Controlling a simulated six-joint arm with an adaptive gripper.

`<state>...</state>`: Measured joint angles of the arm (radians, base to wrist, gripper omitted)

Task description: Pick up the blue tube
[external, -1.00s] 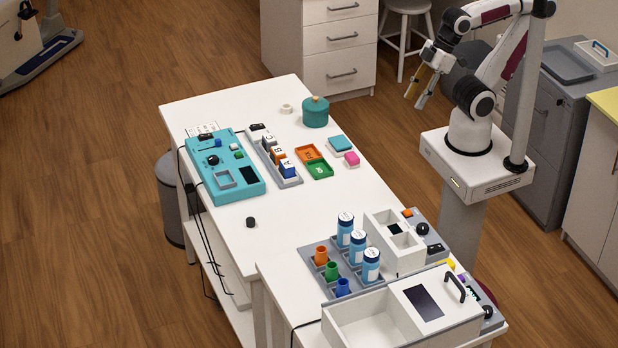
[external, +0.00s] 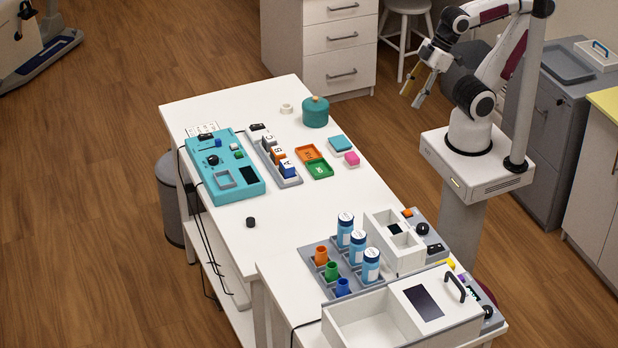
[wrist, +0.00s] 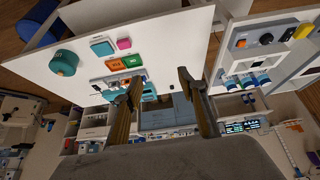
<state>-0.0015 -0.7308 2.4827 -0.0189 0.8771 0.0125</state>
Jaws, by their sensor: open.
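The blue tube (external: 343,287) stands upright in the front slot of a grey rack (external: 309,252), in the external view. A green tube (external: 331,270) and an orange tube (external: 321,255) stand behind it in the same row. My gripper (external: 412,99) is high above the floor beyond the table's right edge, far from the rack. Its two fingers are apart with nothing between them, as the wrist view also shows (wrist: 160,80). The blue tube is too small to make out in the wrist view.
A white divided box (external: 411,259) and a larger white bin (external: 352,326) are close by. A teal pot (external: 315,112) stands further back. The table's middle is mostly clear.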

